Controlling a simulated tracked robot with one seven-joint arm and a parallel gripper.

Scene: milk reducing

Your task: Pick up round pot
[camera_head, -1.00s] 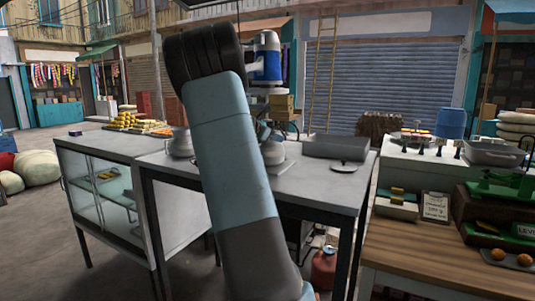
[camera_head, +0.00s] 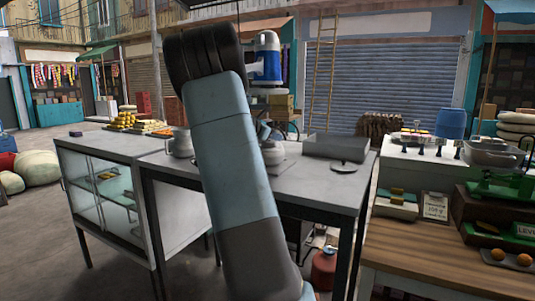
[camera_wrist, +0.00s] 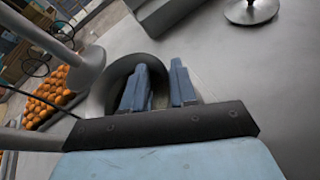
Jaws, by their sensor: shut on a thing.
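The round pot (camera_wrist: 105,92) shows in the wrist view as a grey vessel with a dark, curved rim. My gripper (camera_wrist: 160,84) has its blue fingers at the right side of that rim and is shut on it. One finger appears inside the rim and the other outside. In the head view my raised arm hides most of this spot. A silvery rounded vessel (camera_head: 182,143) shows left of the arm, and a metal piece (camera_head: 272,153) shows right of it. I cannot tell whether the pot is clear of the table.
The grey metal table (camera_head: 310,187) has a dark flat box (camera_head: 336,147) and a small round metal stand (camera_head: 345,167) on its right. A glass cabinet (camera_head: 105,190) adjoins on the left. Orange round goods (camera_wrist: 48,95) lie beyond the pot. A wooden counter (camera_head: 420,255) stands at right.

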